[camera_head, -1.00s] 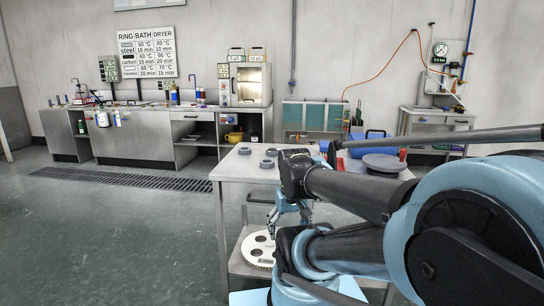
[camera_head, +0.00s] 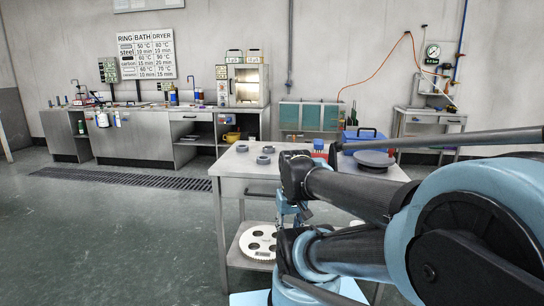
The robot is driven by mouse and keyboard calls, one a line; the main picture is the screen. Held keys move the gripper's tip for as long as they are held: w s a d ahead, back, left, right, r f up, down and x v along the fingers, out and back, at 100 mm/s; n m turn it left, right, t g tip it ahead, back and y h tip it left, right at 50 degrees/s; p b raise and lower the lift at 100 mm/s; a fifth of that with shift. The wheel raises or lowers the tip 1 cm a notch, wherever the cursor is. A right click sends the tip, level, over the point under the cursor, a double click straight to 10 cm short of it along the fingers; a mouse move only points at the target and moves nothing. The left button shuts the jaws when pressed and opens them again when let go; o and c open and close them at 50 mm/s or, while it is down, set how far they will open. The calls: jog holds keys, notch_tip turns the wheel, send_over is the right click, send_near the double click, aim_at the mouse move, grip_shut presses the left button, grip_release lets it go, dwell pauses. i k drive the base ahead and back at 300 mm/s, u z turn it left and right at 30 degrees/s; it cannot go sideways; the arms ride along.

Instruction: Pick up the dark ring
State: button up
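Several grey rings lie on the near metal table (camera_head: 229,165), on its left part. One ring (camera_head: 242,148) is at the left, one (camera_head: 268,149) at the back right, and one (camera_head: 263,160) nearer the front. They look alike in shade, so I cannot tell which is the dark ring. My gripper (camera_head: 287,212) hangs at the table's front side, below the tabletop's height in the picture and to the right of the rings. It is apart from the rings. Its fingers are small and partly hidden by my arm, so their opening is unclear.
A dark round plate (camera_head: 374,158) and a blue box (camera_head: 363,135) stand at the table's right. A white disc with holes (camera_head: 260,243) lies on the lower shelf. My arm covers the table's front right. A bench with an oven (camera_head: 246,85) stands behind. The floor at left is clear.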

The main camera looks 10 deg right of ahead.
aim_at(269, 150)
jog(key=k, duration=1.05)
jog(key=z, duration=0.45)
jog(key=i, duration=1.65)
jog(key=u, duration=0.6)
